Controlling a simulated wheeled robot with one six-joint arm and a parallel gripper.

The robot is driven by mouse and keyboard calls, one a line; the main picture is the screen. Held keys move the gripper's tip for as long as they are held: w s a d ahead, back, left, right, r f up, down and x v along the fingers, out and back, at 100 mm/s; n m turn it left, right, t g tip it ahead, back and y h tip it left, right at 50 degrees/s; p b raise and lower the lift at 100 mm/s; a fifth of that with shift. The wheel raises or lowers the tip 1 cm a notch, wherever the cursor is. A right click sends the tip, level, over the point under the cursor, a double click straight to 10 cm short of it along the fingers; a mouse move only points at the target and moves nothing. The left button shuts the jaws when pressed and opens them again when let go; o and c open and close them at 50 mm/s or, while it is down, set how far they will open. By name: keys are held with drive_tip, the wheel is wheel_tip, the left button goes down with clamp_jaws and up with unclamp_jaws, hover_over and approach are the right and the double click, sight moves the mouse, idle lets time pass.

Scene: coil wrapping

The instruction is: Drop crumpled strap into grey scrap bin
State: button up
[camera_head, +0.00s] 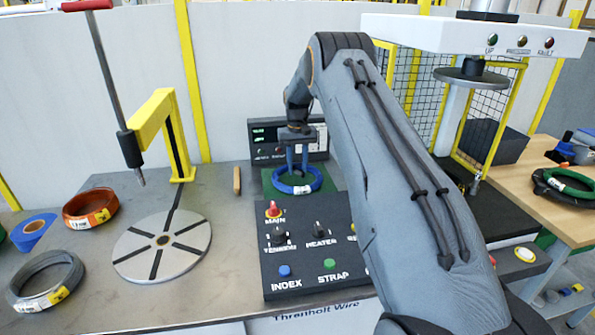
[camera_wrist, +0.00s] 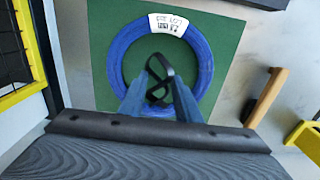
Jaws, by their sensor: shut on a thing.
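My gripper (camera_wrist: 159,94) is shut on a crumpled black strap (camera_wrist: 158,72), a loose bent loop between the fingertips in the wrist view. In the head view my gripper (camera_head: 299,165) points down over a blue coil (camera_head: 287,188). The coil, with a white label, lies on a green mat (camera_wrist: 106,28), and the strap shows against its open centre. I cannot tell the strap's height above the mat. A dark grey open-topped box (camera_head: 508,148), possibly the scrap bin, stands at the right behind the press; its inside is hidden.
A control panel (camera_head: 318,262) with knobs and buttons stands in front of the mat. A wooden-handled tool (camera_head: 237,180) lies beside it. A round turntable (camera_head: 140,262) and a yellow post (camera_head: 178,140) are at left. The press (camera_head: 475,35) and yellow-framed mesh stand at right.

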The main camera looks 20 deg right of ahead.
drive_tip(key=shift+f+p, duration=0.35)
drive_tip(key=shift+f, duration=0.9)
drive_tip(key=shift+f, duration=0.15)
drive_tip(key=o, duration=1)
